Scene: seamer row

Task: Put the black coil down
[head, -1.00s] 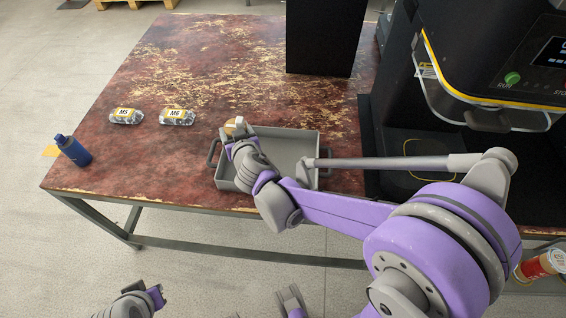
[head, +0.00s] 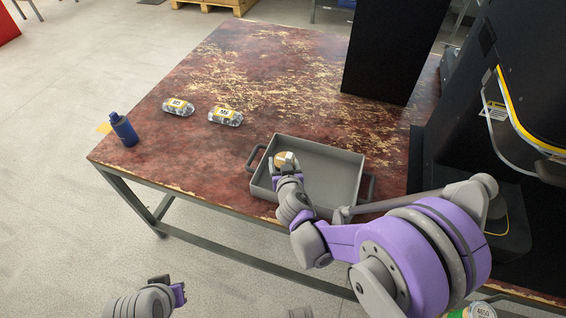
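No clearly black coil shows. A small tan round piece with a pale patch (head: 284,159) is at the fingertips of my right gripper (head: 286,174), which seems shut on it. The gripper partly hides the piece. Both are over the left part of a grey two-handled tray (head: 345,160) on the table. I cannot tell whether the piece touches the tray floor. My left gripper (head: 170,287) is low at the left, in front of the table and away from it; its opening is unclear.
On the worn red-brown table (head: 270,75) lie two labelled clear packs (head: 178,106) (head: 225,117). A blue bottle (head: 124,130) stands near the left edge. A tall black box (head: 395,50) and a dark machine (head: 470,120) stand at the right. The table's middle is clear.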

